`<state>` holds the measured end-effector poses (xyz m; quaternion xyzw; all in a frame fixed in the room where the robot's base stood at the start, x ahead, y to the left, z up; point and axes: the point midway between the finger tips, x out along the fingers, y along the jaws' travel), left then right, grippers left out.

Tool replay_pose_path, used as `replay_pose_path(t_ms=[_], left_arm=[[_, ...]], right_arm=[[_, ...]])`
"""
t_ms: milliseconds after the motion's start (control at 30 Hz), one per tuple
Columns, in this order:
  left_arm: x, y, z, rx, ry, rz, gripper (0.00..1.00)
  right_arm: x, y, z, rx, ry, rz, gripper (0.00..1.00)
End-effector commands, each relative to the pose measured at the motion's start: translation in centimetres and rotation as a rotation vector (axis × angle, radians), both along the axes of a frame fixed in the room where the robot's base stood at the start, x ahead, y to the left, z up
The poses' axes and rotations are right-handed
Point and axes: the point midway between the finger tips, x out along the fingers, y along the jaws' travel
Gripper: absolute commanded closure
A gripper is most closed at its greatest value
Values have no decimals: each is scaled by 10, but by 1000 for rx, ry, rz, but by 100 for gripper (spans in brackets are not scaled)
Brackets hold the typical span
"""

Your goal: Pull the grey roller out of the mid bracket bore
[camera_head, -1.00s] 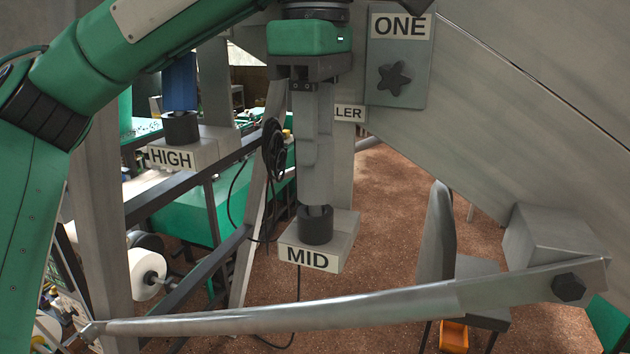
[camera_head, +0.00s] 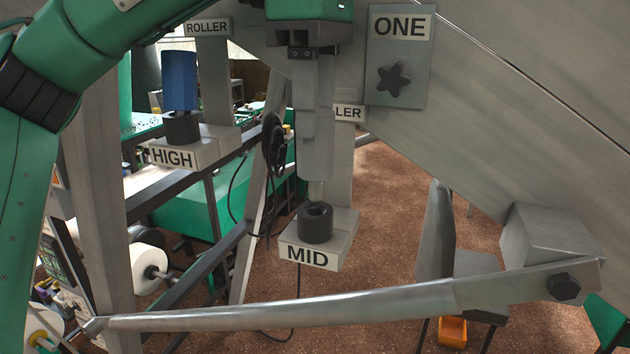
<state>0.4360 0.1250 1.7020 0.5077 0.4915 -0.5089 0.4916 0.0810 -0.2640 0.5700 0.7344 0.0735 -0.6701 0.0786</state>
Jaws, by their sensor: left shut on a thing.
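My left gripper (camera_head: 316,176) comes down from the top of the head view, its long grey fingers shut on the grey roller (camera_head: 316,189). The fingers hide most of the roller; only a narrow grey length shows below them. The mid bracket (camera_head: 344,246) carries the MID label (camera_head: 307,256) and a black collar (camera_head: 315,228) around its bore. The fingertips are above the collar. The roller's lower end is at the mouth of the bore, and I cannot tell whether it is fully clear. My right gripper is not in view.
A blue plug (camera_head: 179,80) stands upright in the black collar of the high bracket (camera_head: 205,152) at left. A panel labelled ONE (camera_head: 399,60) with a star-shaped knob is at upper right. A long grey lever (camera_head: 380,304) crosses in front, below the mid bracket.

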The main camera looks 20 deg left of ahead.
Motion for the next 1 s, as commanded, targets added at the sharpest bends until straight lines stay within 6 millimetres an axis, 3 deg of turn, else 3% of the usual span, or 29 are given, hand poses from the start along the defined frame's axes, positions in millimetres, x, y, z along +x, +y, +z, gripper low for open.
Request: replay_pose_path(t_ms=[433, 1000], left_arm=[[0, 0, 4, 0, -1, 1, 93], [0, 0, 32, 0, -1, 1, 93]], right_arm=[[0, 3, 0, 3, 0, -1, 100], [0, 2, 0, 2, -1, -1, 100]])
